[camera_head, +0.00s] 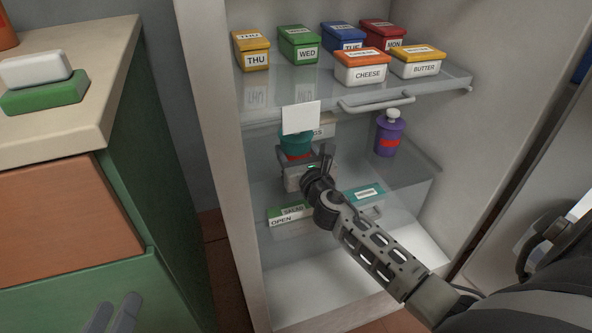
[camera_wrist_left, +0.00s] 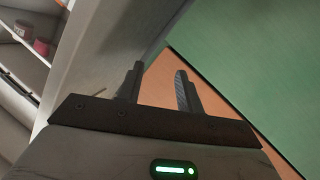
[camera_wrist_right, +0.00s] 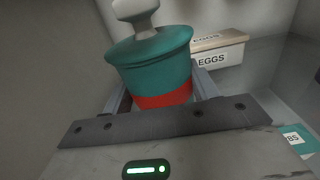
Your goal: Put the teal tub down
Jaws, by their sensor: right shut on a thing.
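The teal tub (camera_head: 294,140) has a red band and shows inside the fridge, over the middle glass shelf. In the right wrist view the teal tub (camera_wrist_right: 152,62) is upright with a pale grey knob on its lid. My right gripper (camera_head: 298,157) is shut on it, with a finger on either side. In the head view a white card hides the tub's top. Its base is hidden, so I cannot tell whether it touches the shelf. My left gripper (camera_head: 112,312) is low by the green cabinet; its fingers (camera_wrist_left: 160,88) are apart and empty.
An eggs box (camera_wrist_right: 220,47) stands behind the tub, to its right. A purple tub (camera_head: 390,136) stands on the same shelf's right side. The white card (camera_head: 300,117) hangs near the upper shelf (camera_head: 300,92), which holds several labelled boxes. More boxes (camera_head: 290,212) lie below.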

